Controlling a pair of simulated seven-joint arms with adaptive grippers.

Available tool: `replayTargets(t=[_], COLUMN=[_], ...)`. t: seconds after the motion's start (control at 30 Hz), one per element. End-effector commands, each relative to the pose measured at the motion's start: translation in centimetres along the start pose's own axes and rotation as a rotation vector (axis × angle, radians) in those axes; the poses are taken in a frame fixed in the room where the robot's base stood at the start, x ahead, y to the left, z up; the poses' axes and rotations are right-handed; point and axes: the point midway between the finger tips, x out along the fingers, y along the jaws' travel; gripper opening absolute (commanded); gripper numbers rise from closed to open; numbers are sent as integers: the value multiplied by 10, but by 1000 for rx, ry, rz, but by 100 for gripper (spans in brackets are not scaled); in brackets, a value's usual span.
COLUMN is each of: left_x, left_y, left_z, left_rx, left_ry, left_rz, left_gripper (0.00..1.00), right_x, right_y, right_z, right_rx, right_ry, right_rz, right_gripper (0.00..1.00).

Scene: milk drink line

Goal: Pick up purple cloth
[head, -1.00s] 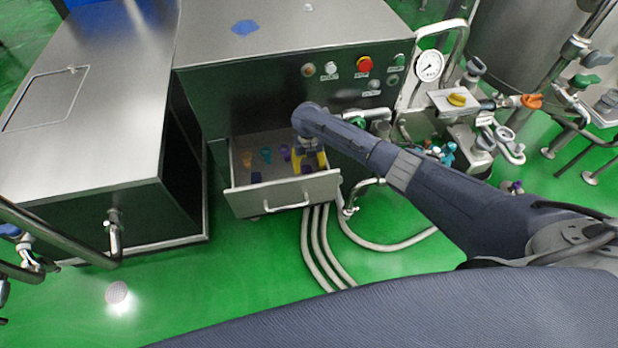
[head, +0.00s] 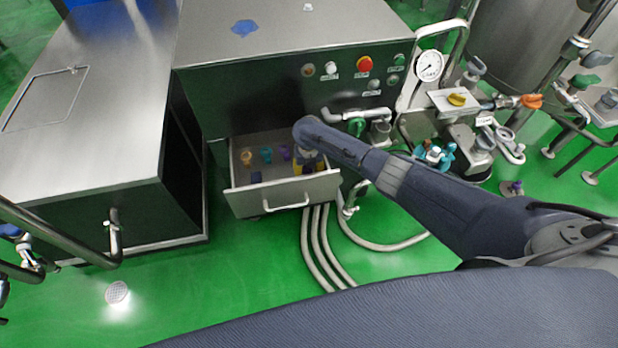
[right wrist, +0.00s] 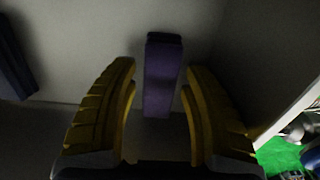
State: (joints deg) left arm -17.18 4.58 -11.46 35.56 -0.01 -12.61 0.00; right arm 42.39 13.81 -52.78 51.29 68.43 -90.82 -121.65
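The purple cloth (right wrist: 163,80) is a narrow folded strip in the right wrist view, lying in the open drawer (head: 288,193). My right gripper (right wrist: 161,68) has its yellow fingers spread, one on each side of the cloth, with a visible gap on both sides. In the head view my right gripper (head: 307,167) reaches down into the drawer's right part. My wrist and fingers mostly hide the cloth there. My left gripper is in neither view.
The drawer's walls are close around my right gripper.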

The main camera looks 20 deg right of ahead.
Motion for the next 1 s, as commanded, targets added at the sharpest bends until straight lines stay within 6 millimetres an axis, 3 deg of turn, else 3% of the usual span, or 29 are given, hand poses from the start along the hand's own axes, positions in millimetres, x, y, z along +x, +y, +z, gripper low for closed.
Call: replayTargets(t=[0.03,0.33,0.43,0.47,0.77,1.0], left_x=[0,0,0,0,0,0], left_y=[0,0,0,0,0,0], left_z=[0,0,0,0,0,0], left_rx=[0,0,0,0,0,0], left_ry=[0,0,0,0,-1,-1], left_rz=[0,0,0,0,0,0], left_gripper=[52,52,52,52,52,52], right_x=[0,0,0,0,-2,-20], right_y=[0,0,0,0,0,0], right_z=[0,0,0,0,0,1], right_rx=[0,0,0,0,0,-1], right_ry=[0,0,0,0,0,-1], right_rz=[0,0,0,0,0,1], right_gripper=[41,8,7,3,3,3])
